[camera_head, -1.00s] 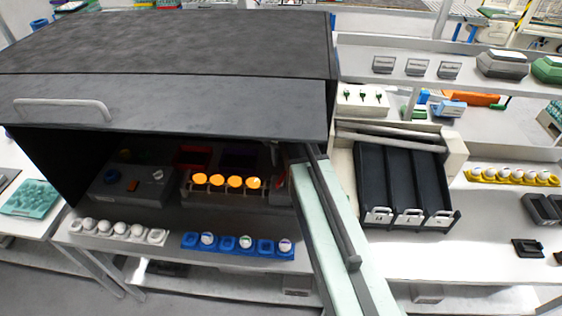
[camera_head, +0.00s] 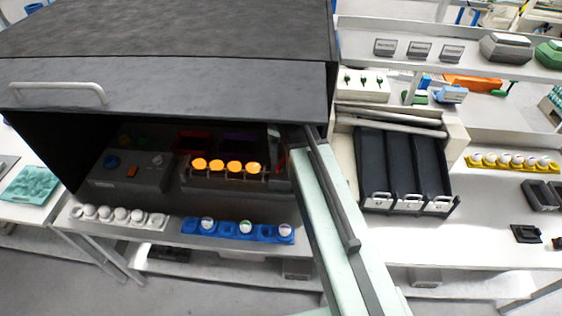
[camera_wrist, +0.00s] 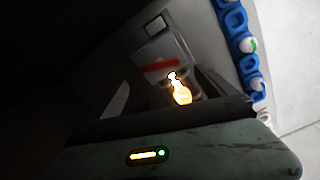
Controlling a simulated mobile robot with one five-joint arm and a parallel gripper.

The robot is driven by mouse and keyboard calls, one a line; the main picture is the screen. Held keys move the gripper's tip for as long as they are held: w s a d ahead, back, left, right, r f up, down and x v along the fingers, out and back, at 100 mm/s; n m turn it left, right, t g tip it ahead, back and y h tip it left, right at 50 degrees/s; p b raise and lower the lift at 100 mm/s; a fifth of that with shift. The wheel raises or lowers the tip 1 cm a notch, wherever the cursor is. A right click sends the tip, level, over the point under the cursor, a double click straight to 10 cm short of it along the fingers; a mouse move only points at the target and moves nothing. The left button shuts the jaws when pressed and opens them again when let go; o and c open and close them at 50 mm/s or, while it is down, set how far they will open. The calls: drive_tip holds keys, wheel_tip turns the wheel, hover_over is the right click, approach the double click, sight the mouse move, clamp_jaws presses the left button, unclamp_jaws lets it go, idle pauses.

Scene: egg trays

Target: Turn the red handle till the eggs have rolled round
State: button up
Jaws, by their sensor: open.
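Several eggs (camera_head: 217,166) glow orange in a row on a dark roller rack inside the black hooded box (camera_head: 160,95). The red handle (camera_head: 283,161) is at the right end of the row, mostly hidden by my arm in the head view. In the wrist view a red bar that looks like the handle (camera_wrist: 161,65) lies ahead, just beyond a lit egg (camera_wrist: 182,95). My gripper (camera_wrist: 165,88) is open and empty, inside the box near the handle. Whether it touches the handle is too dark to tell.
A white egg tray (camera_head: 115,218) and a blue egg tray (camera_head: 240,232) lie in front of the box. A grey control box (camera_head: 130,170) stands left of the rack. The hood hangs over my arm. Black chutes (camera_head: 395,165) stand to the right.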

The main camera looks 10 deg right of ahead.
sight(281, 162)
wheel_tip(281, 162, down, 8)
drive_tip(key=b, duration=0.7)
drive_tip(key=shift+r, duration=0.3)
drive_tip(key=c, duration=1.4)
